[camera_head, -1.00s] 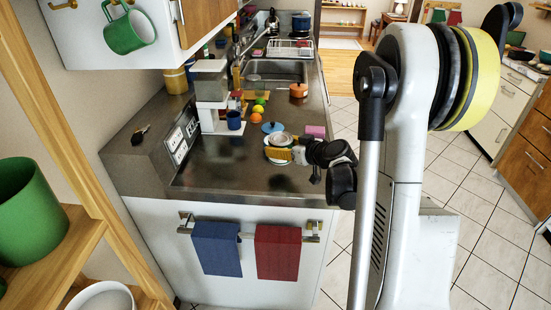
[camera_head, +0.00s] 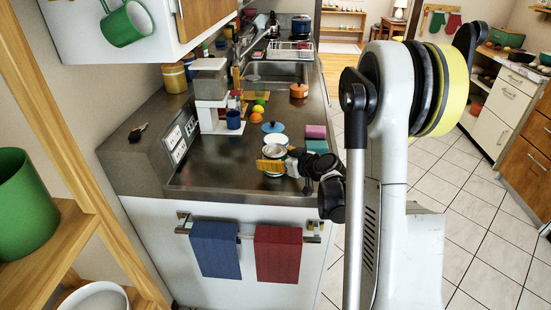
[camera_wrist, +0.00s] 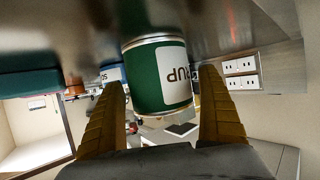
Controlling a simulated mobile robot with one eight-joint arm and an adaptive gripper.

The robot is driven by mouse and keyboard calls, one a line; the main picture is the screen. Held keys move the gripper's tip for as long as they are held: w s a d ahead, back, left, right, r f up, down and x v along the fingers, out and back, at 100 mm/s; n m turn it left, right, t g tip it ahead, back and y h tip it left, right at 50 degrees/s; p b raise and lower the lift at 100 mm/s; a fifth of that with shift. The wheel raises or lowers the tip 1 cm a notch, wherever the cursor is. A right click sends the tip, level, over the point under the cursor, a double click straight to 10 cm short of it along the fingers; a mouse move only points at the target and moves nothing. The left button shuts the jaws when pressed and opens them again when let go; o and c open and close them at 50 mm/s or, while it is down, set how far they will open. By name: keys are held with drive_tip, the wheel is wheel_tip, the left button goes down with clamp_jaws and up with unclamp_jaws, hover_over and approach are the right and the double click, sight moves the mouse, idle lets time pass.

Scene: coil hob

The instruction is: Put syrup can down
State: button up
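The syrup can (camera_wrist: 158,78) is green with a white label, seen upside down in the wrist view. Its end meets the grey counter surface at the top of that view. In the head view the can (camera_head: 275,150) shows its pale top on the counter near the front right edge, partly hidden by my gripper (camera_head: 272,165). My gripper's two yellow fingers (camera_wrist: 163,95) stand on either side of the can, with narrow gaps visible on both sides. The gripper looks open around the can.
A pink block and a teal block (camera_head: 317,146) lie right of the can. A coffee machine (camera_head: 212,95) and blue mug (camera_head: 234,120) are further left. The counter's front left is clear.

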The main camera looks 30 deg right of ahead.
drive_tip(key=shift+r, duration=0.15)
drive_tip(key=shift+s+r, duration=0.2)
drive_tip(key=p+v, duration=0.3)
drive_tip(key=v, duration=0.8)
drive_tip(key=s+a+r+g, duration=0.2)
drive_tip(key=s+a, duration=0.1)
drive_tip(key=a, duration=0.4)
drive_tip(key=s+a+r+g, duration=0.2)
drive_tip(key=s+a+r, duration=0.1)
drive_tip(key=a, duration=0.5)
drive_tip(key=s+a+r+g+h, duration=0.1)
drive_tip(key=s+a, duration=0.2)
drive_tip(key=s, duration=0.3)
drive_tip(key=s+a+r+m+g, duration=0.1)
drive_tip(key=s+a, duration=0.1)
drive_tip(key=s, duration=0.4)
drive_tip(key=shift+s+a+m+h, duration=0.3)
drive_tip(key=shift+a+h, duration=0.1)
